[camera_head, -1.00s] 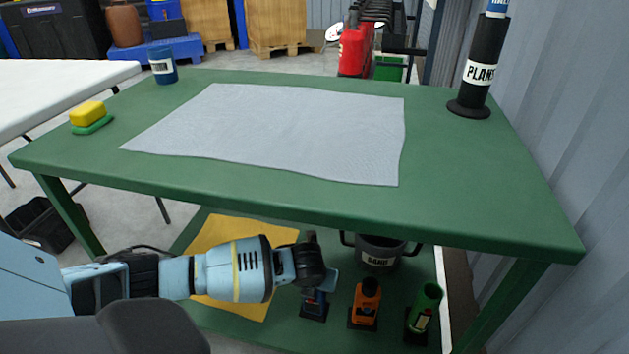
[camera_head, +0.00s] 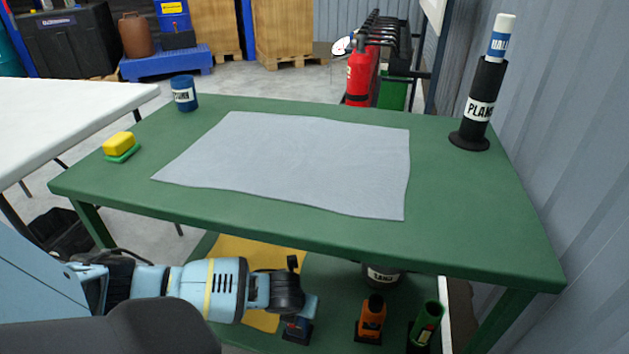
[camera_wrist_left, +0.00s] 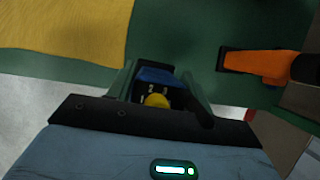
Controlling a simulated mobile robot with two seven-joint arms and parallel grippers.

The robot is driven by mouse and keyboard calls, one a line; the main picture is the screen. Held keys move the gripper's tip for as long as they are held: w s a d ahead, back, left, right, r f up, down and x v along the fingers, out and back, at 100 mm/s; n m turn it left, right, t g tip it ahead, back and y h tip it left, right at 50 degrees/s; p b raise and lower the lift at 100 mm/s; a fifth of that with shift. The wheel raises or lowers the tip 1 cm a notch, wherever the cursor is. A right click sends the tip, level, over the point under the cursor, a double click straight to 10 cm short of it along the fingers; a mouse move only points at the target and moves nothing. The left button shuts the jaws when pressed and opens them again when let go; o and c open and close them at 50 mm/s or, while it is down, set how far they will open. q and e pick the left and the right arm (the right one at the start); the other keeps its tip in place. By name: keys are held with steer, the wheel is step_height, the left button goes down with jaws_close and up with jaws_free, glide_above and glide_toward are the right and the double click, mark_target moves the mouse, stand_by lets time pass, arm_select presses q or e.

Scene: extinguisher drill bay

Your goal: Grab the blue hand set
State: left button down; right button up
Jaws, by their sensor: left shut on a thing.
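The blue hand set (camera_head: 297,326) is under the green table, above or on the lower green shelf, with a dark base at its lower end. Its upper part is hidden by my left gripper (camera_head: 303,302), which is shut on it from the left. In the left wrist view the blue hand set (camera_wrist_left: 155,75) shows between the fingers of the left gripper (camera_wrist_left: 160,88), with a yellow knob and small numerals on its end. I cannot tell whether its base touches the shelf. My right gripper is not in view.
An orange hand set (camera_head: 371,318) and a green one (camera_head: 427,325) stand to the right on the lower shelf. A sand bucket (camera_head: 381,273) is behind them. A yellow cloth (camera_head: 262,321) lies at left. The green tabletop (camera_head: 480,220) is close above my arm.

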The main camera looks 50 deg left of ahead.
arm_select(q)
steer(key=s+a+p, duration=0.1)
steer(key=s+p, duration=0.1)
steer(key=s, duration=0.5)
steer(key=shift+s+r, duration=0.2)
steer(key=shift+r, duration=0.15)
